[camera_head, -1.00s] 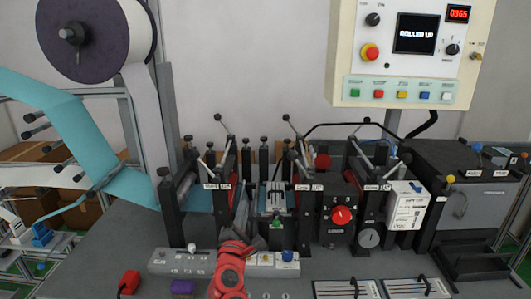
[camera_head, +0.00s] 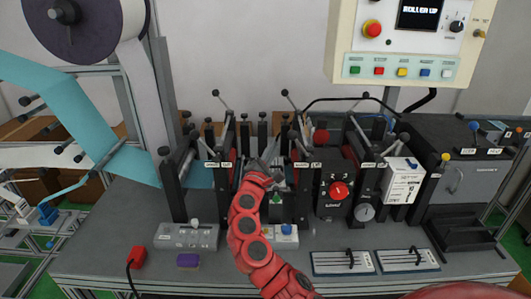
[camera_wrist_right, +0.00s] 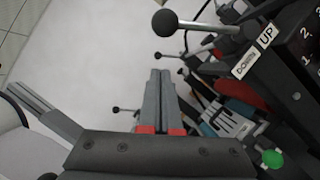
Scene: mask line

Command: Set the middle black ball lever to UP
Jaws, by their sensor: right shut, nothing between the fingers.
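The middle black ball lever (camera_head: 293,135) stands at the middle roller station in the head view, above small white label plates. In the right wrist view, a large black ball on a metal rod (camera_wrist_right: 165,22) points left from a pivot beside plates reading DOWN and UP (camera_wrist_right: 253,50). My right gripper (camera_head: 271,152) is just left of the middle lever in the head view; the arm hides part of the station. In the right wrist view its fingers (camera_wrist_right: 161,74) are together and empty, below the ball and apart from it. My left gripper is out of view.
Other ball levers stand at the left (camera_head: 215,93) and right (camera_head: 404,137) stations. A black dial box with a red knob (camera_head: 338,190) is right of the middle lever. A control panel (camera_head: 345,70) shows ROLLER UP. Slotted plates (camera_head: 342,262) lie in front.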

